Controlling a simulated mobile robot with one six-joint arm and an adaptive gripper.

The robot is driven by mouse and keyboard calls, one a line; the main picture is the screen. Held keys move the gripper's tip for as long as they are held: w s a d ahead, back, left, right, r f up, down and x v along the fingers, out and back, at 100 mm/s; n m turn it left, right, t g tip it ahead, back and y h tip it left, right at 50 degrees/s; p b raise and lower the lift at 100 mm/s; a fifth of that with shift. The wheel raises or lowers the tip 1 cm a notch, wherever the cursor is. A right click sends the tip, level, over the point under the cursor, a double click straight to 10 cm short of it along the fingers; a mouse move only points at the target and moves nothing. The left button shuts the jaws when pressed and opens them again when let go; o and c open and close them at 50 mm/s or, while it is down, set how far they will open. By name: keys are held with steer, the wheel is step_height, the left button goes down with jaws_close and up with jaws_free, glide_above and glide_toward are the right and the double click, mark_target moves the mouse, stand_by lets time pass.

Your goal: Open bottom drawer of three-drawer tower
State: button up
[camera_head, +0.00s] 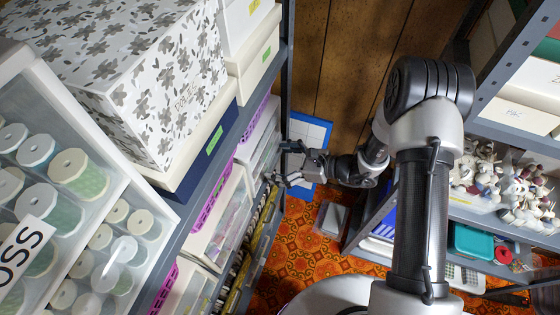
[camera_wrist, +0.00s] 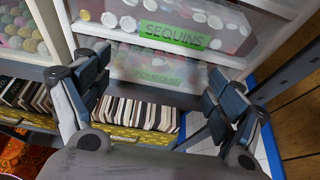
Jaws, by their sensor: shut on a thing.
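The white, translucent drawer tower stands on the grey shelf. In the wrist view its SEQUINS drawer (camera_wrist: 190,35) is above the bottom drawer (camera_wrist: 150,65), which has a paler green label. My gripper (camera_wrist: 158,72) is at the bottom drawer, with one finger at each side of its front, and is shut on it. The exact contact is hard to see. In the head view my gripper (camera_head: 283,165) is at the tower's front (camera_head: 262,140), and the drawer is mostly hidden. I cannot tell whether the drawer stands out from the tower.
A row of books or cards (camera_wrist: 130,112) lies on the shelf below the tower. A second bin of colourful balls (camera_wrist: 22,30) is at the left. Patterned orange floor (camera_head: 300,235) lies between the shelves.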

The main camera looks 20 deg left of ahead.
steer(key=shift+c, duration=0.9)
steer(key=d, duration=0.8)
steer(key=shift+s, duration=0.3)
steer(key=o, duration=1.3)
steer(key=shift+a, duration=0.1)
steer(key=shift+o, duration=0.2)
step_height(320, 180, up, 10)
